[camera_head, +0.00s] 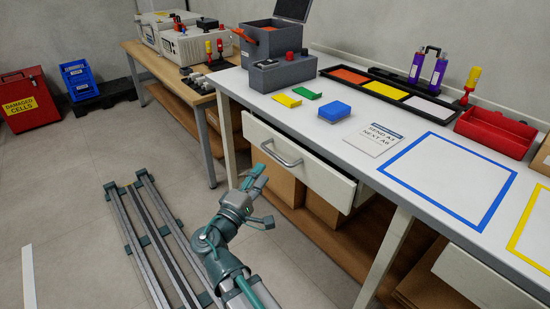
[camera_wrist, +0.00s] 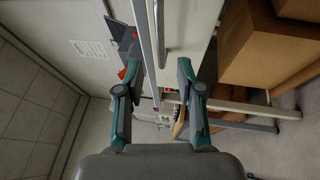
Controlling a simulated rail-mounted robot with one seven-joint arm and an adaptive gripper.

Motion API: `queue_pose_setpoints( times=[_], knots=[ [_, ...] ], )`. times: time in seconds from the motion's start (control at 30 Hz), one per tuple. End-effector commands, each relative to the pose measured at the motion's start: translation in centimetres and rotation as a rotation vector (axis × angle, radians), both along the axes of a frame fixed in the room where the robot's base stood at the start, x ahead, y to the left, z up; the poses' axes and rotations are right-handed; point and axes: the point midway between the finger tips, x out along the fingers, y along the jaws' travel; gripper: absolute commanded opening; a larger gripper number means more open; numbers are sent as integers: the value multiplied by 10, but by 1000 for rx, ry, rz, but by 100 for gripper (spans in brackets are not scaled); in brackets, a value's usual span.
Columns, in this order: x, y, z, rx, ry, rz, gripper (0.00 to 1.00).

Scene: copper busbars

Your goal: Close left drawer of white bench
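The white bench (camera_head: 385,165) runs along the right side of the head view. Its left drawer (camera_head: 318,177) stands partly out, with a dark gap behind the top of its front. A grey bar handle (camera_head: 281,154) is on the drawer front. My gripper (camera_head: 257,178) is just in front of the drawer, below and left of the handle. In the wrist view my gripper (camera_wrist: 157,80) is open, its two fingers apart with nothing clamped between them. The handle (camera_wrist: 161,35) shows beyond the fingertips. I cannot tell whether a finger touches the drawer.
Cardboard boxes (camera_head: 278,172) sit on the shelf under the drawer. A blue block (camera_head: 335,111), a card (camera_head: 374,138) and a grey box (camera_head: 276,73) lie on the bench top. A wooden table (camera_head: 172,75) adjoins at the back left.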

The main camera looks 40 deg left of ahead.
Motion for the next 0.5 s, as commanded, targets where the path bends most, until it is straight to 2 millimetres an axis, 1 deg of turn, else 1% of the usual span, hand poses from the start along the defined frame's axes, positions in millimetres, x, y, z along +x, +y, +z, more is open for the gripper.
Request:
queue_pose_setpoints(
  times=[0.1,0.3,0.5],
  knots=[
    [21,4,1,1,0,-3,37],
    [55,9,7,-1,1,-2,37],
    [78,12,12,-1,1,-2,37]
  ],
)
